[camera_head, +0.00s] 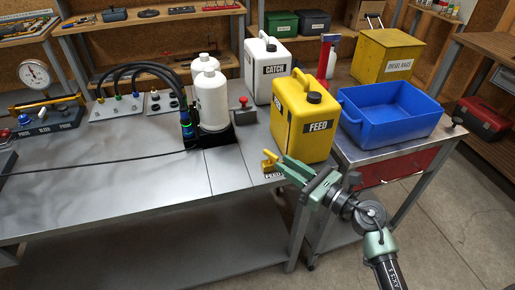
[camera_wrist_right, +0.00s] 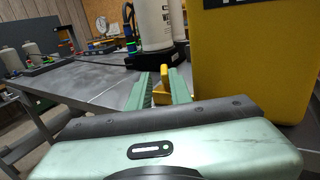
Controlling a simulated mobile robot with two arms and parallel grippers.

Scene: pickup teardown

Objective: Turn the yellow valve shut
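The yellow valve (camera_head: 268,158) stands at the front right edge of the metal bench, by a small FEED label (camera_head: 272,176). My right gripper (camera_head: 277,162) reaches it from the lower right. In the right wrist view my right gripper (camera_wrist_right: 164,82) has its two green fingers apart. The yellow valve's handle (camera_wrist_right: 164,76) shows between and just beyond the fingertips; I cannot tell if a finger touches it. Part of the valve is hidden behind the fingers. My left gripper is not in view.
The yellow FEED jug (camera_head: 305,118) stands close beside the valve. A white CATCH jug (camera_head: 267,68), white bottles (camera_head: 212,100) and a red button (camera_head: 244,104) stand behind. A blue bin (camera_head: 390,110) sits at right. The bench's front left is clear except a black cable.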

